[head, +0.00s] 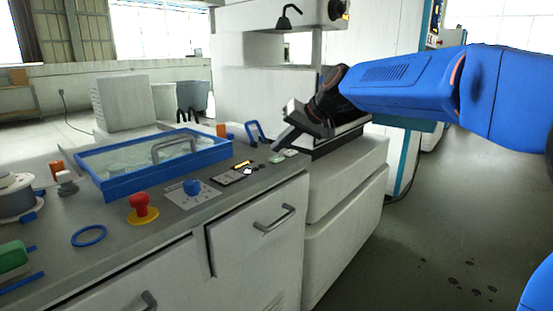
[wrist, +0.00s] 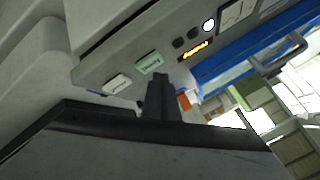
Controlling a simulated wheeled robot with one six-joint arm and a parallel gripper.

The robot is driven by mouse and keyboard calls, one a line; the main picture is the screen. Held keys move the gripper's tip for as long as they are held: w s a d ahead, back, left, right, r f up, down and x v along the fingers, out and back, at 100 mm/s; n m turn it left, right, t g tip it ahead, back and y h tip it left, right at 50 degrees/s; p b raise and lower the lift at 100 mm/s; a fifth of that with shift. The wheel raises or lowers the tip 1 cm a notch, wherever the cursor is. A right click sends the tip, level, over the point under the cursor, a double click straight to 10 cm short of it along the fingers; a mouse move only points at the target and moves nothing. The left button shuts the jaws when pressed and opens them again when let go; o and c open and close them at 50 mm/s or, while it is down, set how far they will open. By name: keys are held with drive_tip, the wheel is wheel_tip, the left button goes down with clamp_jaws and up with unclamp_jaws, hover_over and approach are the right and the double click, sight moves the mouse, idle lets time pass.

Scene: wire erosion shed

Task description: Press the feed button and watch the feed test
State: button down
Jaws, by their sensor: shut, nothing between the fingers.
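A small panel on the bench has an amber lit display (head: 242,166), a round white light (head: 248,171) and dark round spots beside it. Two small plates, one green-edged (head: 277,158) and one white (head: 291,153), lie toward the bench's right end. They also show in the wrist view, green-edged (wrist: 150,63) and white (wrist: 117,83). Any lettering is too small to read, so I cannot tell which is the feed button. My gripper (head: 276,146) is shut and empty, its tip just above and beside the plates. In the wrist view the closed fingers (wrist: 160,80) point toward the green-edged plate, apparently without touching.
A blue-framed clear lid (head: 125,187) with a handle lies behind. A blue ring (head: 89,236) lies at the front left. Open floor is at right.

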drive_tip(key=shift+f, duration=0.8)
idle(0.9)
drive_tip(key=shift+r, duration=0.85)
drive_tip(key=shift+r, duration=2.5)
drive_tip(key=h, duration=0.2)
approach(280, 159)
drive_tip(key=s+d+f, duration=0.1)
drive_tip(key=s+d, duration=0.2)
drive_tip(key=d, duration=0.1)
drive_tip(key=s+d+f+m+h, duration=0.1)
drive_tip(key=s+d+f+h, duration=0.1)
drive_tip(key=s+d+f, duration=0.5)
drive_tip(key=s+d+f+h, duration=0.2)
drive_tip(key=s+d+f, duration=0.6)
drive_tip(key=s, duration=0.6)
drive_tip(key=s+d+f+m+h, duration=0.1)
drive_tip(key=s+d+f, duration=0.6)
drive_tip(key=s+f, duration=0.2)
drive_tip(key=shift+s+d+m+h, duration=0.3)
drive_tip(key=shift+s+d+h, duration=0.1)
drive_tip(key=shift+s, duration=0.5)
